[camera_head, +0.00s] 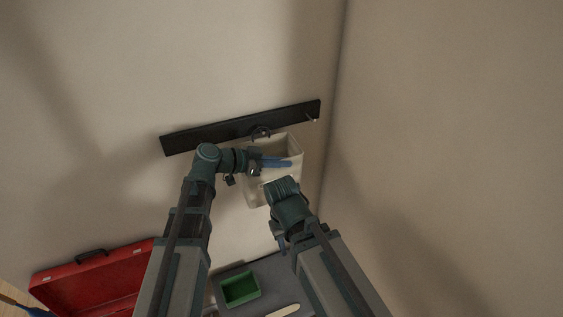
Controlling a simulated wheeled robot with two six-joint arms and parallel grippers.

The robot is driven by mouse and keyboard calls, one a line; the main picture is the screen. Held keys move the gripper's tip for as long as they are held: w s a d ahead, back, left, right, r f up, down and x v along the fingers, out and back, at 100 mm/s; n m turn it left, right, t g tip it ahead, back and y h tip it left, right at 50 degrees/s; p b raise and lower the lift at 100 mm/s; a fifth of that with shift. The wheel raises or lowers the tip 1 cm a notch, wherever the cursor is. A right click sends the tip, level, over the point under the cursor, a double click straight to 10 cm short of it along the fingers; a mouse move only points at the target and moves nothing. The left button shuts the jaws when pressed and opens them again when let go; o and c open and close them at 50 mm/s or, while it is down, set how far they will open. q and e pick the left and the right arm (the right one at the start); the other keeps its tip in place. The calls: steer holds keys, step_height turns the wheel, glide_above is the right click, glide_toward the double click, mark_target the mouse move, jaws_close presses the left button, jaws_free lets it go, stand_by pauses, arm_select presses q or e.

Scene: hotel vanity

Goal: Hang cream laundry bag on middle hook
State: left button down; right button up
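The cream laundry bag (293,143) is against the wall just below the black hook rail (210,136), its open top facing up. A dark loop or hook (261,132) shows at the rail's middle, at the bag's upper back edge; I cannot tell whether the bag hangs from it. My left gripper (280,162) has its blue fingers across the bag's opening; whether they are shut on its rim is unclear. My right gripper (282,245) is below the bag, mostly hidden by its own wrist, which covers the bag's lower front.
A light-coloured hook (313,120) sticks out near the rail's right end. A wall corner is close to the right. Below are an open red case (95,275), a green tray (240,289) on a grey surface, and a pale flat item (284,311).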

arm_select(q)
steer(key=c, duration=1)
jaws_free()
steer(key=shift+o, duration=0.2)
steer(key=shift+a, duration=0.1)
steer(key=p+v, duration=0.5)
steer(key=v, duration=0.8)
steer(key=shift+s+a, duration=0.2)
steer(key=shift+a, duration=0.05)
steer(key=shift+r, duration=0.1)
